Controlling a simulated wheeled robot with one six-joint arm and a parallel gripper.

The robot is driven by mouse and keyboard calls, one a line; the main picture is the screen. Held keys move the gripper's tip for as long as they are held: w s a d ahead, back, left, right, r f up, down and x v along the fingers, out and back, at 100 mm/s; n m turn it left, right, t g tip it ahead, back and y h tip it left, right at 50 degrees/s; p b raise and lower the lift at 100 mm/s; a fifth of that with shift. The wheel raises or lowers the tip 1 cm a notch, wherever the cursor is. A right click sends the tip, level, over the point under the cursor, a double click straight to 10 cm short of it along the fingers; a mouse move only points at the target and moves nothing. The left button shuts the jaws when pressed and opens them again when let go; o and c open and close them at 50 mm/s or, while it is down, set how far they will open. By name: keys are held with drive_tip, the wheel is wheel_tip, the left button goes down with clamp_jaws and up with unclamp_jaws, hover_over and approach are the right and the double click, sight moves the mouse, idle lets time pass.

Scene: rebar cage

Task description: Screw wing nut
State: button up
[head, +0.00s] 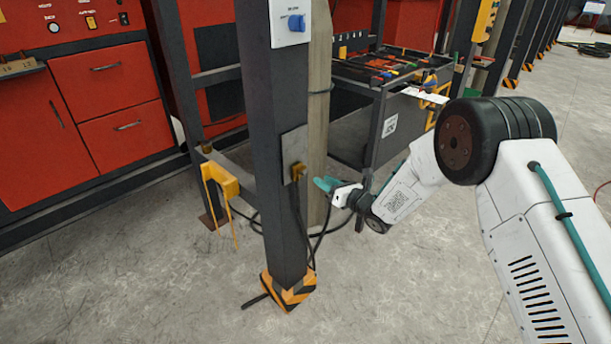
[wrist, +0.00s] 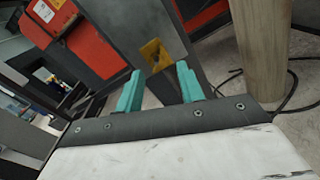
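In the wrist view my gripper (wrist: 159,73) is open, with nothing between the fingers. The threaded part behind the nut is hidden.
A wooden post (head: 319,100) stands close behind the dark post. Black cables (head: 318,240) hang near its foot. A yellow bracket (head: 220,180) is at left. A tool cart (head: 375,100) stands behind. The floor at right is partly clear.

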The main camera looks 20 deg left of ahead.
sight(301, 172)
drive_tip(key=shift+n, duration=0.4)
drive_tip(key=x, duration=0.5)
drive_tip(key=s+x, duration=0.1)
drive_tip(key=x, duration=0.2)
drive_tip(key=shift+a+f, duration=0.3)
drive_tip(key=shift+f, duration=0.05)
clamp_jaws()
